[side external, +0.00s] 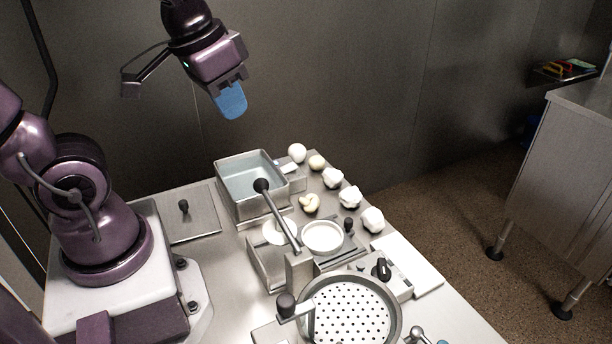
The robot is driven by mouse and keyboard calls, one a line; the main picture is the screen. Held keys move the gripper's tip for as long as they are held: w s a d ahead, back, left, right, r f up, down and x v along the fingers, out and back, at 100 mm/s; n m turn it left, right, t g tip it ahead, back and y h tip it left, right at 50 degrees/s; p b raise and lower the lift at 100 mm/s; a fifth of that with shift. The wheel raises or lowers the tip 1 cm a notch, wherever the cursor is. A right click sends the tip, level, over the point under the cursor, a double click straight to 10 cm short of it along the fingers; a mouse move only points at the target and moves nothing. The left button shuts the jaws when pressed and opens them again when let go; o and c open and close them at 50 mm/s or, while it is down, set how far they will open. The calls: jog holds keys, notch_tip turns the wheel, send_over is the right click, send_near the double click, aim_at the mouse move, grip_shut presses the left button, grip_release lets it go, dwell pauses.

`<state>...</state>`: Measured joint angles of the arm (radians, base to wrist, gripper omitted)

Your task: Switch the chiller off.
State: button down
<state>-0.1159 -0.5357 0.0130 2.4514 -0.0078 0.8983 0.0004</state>
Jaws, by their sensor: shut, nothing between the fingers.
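My gripper (231,108), with blue fingers, is shut and empty. It hangs high above the worktop, over the back, apart from everything. No part is clearly labelled as the chiller. A square metal tank (226,198) with pale liquid stands at the back, with a small metal block (297,180) at its right side. A control box (398,287) with a black knob (383,268) sits beside a round vessel holding a perforated plate (350,312) at the front. I cannot tell the knob's setting or which unit the switch belongs to.
A long lever with a black ball (262,185) rises over the middle. Several white lumps (372,220) line the right edge. A white round dish (322,237) sits mid-table. A flat lid with a black handle (184,207) lies left. A white board (418,268) lies right.

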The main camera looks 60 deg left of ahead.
jog(key=w+a+f+n+g, duration=0.2)
jog(key=w+a+f+n, duration=0.4)
jog(key=w+a, duration=0.25)
jog(key=n, duration=1)
send_near(292, 165)
jog(key=f, duration=0.5)
jog(key=w+f, duration=0.1)
jog(key=f, duration=0.1)
jog(key=shift+a+f, duration=0.1)
jog(key=shift+f, duration=0.15)
